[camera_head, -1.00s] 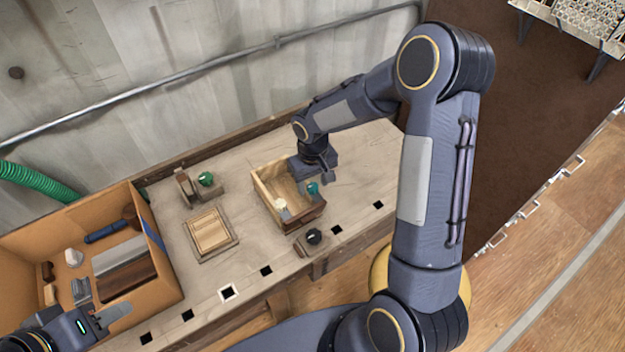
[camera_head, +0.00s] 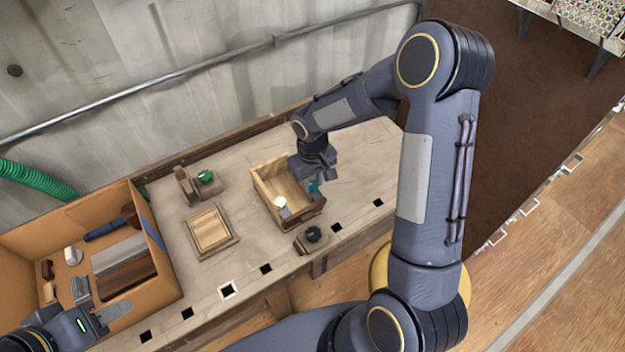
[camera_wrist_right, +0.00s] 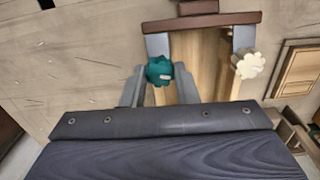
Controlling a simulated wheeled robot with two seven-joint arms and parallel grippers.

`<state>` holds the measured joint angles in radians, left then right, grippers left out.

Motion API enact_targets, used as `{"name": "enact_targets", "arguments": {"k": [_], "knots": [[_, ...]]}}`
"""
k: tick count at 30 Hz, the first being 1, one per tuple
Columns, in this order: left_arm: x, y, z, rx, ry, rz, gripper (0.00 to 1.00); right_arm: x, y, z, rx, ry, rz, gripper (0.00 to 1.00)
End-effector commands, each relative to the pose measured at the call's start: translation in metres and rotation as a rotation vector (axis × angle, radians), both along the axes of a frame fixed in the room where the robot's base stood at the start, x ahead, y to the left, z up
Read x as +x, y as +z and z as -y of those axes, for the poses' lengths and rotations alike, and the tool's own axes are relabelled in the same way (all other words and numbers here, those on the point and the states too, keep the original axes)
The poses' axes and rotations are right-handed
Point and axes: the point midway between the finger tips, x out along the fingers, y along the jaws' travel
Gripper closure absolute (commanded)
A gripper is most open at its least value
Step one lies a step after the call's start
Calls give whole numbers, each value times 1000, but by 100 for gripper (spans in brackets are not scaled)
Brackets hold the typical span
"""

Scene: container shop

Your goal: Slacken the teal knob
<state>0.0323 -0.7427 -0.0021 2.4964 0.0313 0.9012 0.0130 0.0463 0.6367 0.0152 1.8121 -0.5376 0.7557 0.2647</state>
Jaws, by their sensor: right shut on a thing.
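The teal knob (camera_wrist_right: 160,70) is a lobed knob at one corner of a wooden box (camera_head: 262,187) on the bench. It also shows in the head view (camera_head: 313,187), close under my right gripper (camera_head: 321,176). In the right wrist view my right gripper (camera_wrist_right: 159,78) has its two grey fingers on either side of the teal knob, shut on it. A cream knob (camera_wrist_right: 250,65) sits at the other corner of the same end of the box, apart from the gripper. My left gripper (camera_head: 108,316) is at the lower left, beside a cardboard box; its finger opening is unclear.
A cardboard box (camera_head: 172,280) with tools and blocks stands at the bench's left. A green knob (camera_head: 205,177) on a wooden block, a framed wooden panel (camera_head: 211,230) and a black knob (camera_head: 313,234) are near the wooden box. The bench is clear to its right.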

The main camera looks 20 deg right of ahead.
Motion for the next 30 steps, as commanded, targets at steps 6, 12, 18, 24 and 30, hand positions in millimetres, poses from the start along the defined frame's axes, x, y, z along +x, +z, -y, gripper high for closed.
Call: {"name": "enact_targets", "arguments": {"k": [6, 12, 18, 24, 30], "knots": [[0, -8, 0, 0, 0, 0, 64, 0, -2, 0, 0, 137, 1, 96], [0, -15, 0, 0, 0, 0, 64, 0, -1, 0, 0, 318, 1, 96], [0, -19, 0, 0, 0, 0, 64, 0, -1, 0, 1, 508, 1, 96], [0, -22, 0, 0, 0, 0, 64, 0, -1, 0, 1, 698, 1, 96], [0, -24, 0, 0, 0, 0, 64, 0, 0, 1, 0, 888, 1, 96]]}}
